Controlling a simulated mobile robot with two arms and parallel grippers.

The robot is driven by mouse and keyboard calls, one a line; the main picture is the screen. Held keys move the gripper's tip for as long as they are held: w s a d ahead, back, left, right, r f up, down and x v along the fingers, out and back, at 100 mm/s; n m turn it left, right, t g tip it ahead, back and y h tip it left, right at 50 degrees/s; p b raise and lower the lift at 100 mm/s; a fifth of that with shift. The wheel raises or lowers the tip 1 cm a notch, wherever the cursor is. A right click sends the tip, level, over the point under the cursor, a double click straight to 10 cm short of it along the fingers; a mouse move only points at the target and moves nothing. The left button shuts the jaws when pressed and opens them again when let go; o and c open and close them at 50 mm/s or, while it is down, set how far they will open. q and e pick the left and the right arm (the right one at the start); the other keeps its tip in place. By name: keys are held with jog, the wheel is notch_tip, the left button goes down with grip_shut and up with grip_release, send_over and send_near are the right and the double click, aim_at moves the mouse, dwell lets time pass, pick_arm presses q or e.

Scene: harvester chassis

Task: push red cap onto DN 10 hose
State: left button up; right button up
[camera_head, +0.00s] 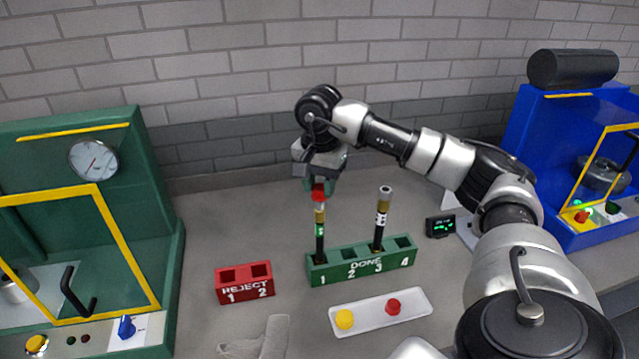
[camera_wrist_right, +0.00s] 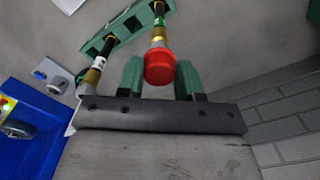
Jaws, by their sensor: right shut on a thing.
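My right gripper (camera_head: 319,183) is shut on a red cap (camera_head: 318,193), with its green fingers on both sides of it. In the right wrist view the cap (camera_wrist_right: 159,67) sits between the fingertips (camera_wrist_right: 159,78). The cap is at the upper end of a black hose (camera_head: 320,243) with a brass-coloured fitting, standing in slot 1 of the green DONE rack (camera_head: 337,272). I cannot tell how far the cap is on. A second hose (camera_head: 378,236) stands uncapped in slot 3. No DN size is legible. My left gripper is not in view.
A white tray (camera_head: 368,311) holds a yellow cap (camera_head: 344,319) and another red cap (camera_head: 393,307). The red REJECT rack (camera_head: 244,284) is empty. A green machine (camera_head: 150,190) stands left, a blue one (camera_head: 520,150) right. A small display (camera_head: 440,226) stands behind the DONE rack's right end.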

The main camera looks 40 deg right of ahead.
jog(key=shift+f, duration=0.15)
jog(key=shift+f+b, duration=1.05)
jog(key=shift+f, duration=0.3)
jog(key=shift+r, duration=0.1)
jog(key=o, duration=1)
jog(key=shift+c, duration=0.2)
notch_tip(320, 180, up, 4)
jog(key=shift+r+b, duration=0.25)
jog(key=shift+b, duration=0.35)
notch_tip(320, 180, up, 5)
jog(key=shift+r+p, duration=0.1)
jog(key=shift+p, duration=0.25)
jog(key=shift+r, duration=0.6)
